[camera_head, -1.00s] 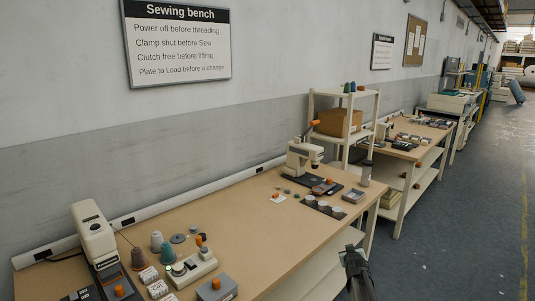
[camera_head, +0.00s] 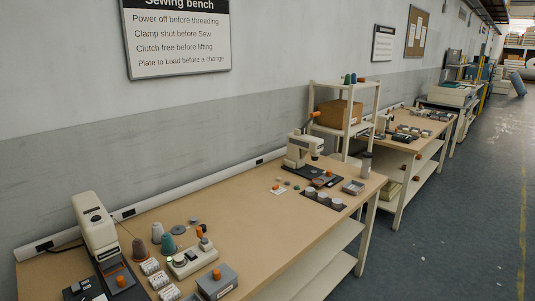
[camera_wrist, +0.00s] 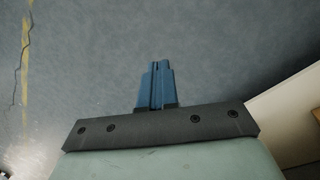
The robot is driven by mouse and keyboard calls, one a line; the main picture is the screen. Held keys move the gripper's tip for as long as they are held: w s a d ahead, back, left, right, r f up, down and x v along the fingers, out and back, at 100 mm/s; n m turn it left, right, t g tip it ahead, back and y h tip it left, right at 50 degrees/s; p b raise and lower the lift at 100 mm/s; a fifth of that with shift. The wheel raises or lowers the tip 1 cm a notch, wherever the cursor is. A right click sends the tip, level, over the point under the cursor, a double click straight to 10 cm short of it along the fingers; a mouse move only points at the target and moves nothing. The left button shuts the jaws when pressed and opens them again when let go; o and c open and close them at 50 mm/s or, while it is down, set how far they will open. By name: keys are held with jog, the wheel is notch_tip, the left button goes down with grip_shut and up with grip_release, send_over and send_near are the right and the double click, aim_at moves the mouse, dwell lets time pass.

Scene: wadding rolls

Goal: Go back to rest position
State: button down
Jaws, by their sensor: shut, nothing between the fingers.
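My gripper (camera_wrist: 157,68) shows in the wrist view with its two blue fingers together and nothing between them. It hangs over the bare grey floor (camera_wrist: 230,50), clear of any object. The gripper is out of the head view. In the head view the sewing bench (camera_head: 270,225) stands along the wall, and none of my arm shows over it.
The bench holds a white machine (camera_head: 96,225) at the left, thread cones (camera_head: 139,249), a grey box with an orange knob (camera_head: 217,282) and a second machine (camera_head: 299,150). A shelf rack (camera_head: 343,115) stands behind. The aisle floor (camera_head: 440,240) at the right is free.

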jog(key=s+a+f+g+y, duration=0.1)
jog(key=s+a+g, duration=0.2)
jog(key=s, duration=0.8)
jog(key=s+a+f+m+g, duration=0.1)
jog(key=s+a+g, duration=0.2)
jog(key=s, duration=0.8)
jog(key=shift+a+y, duration=0.35)
jog(key=shift+y, duration=0.05)
jog(key=shift+s, duration=0.1)
